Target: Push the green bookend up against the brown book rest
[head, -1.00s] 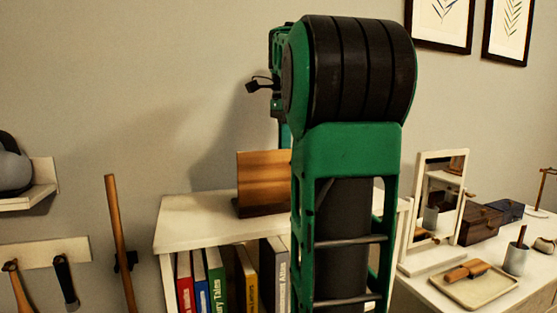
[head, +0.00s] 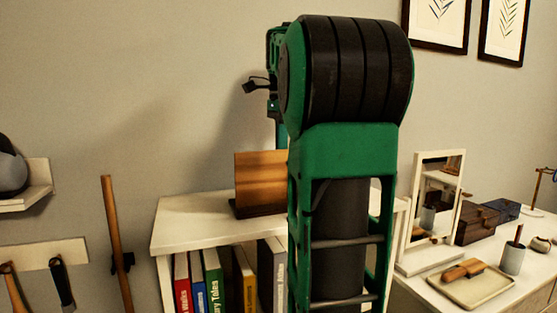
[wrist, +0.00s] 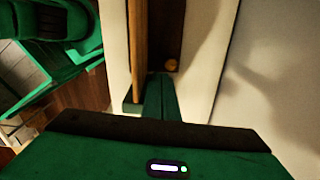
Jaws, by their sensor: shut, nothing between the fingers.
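The brown book rest (head: 262,180), an upright wooden panel on a dark base, stands on top of the white bookcase; my arm covers its right edge. In the wrist view its panel (wrist: 138,45) and dark base (wrist: 165,25) lie just beyond my gripper. My gripper (wrist: 160,78) is shut and empty, its tips close to the base; I cannot tell whether they touch it. A small green piece (wrist: 131,104) left of the fingers looks like part of the green bookend, the rest hidden. My arm hides the bookend in the head view.
The white bookcase top (head: 190,222) has clear room left of the book rest, with books (head: 215,285) below. The wall is close behind. A mirror (head: 435,205) and a tray (head: 472,288) stand on the white dresser at right.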

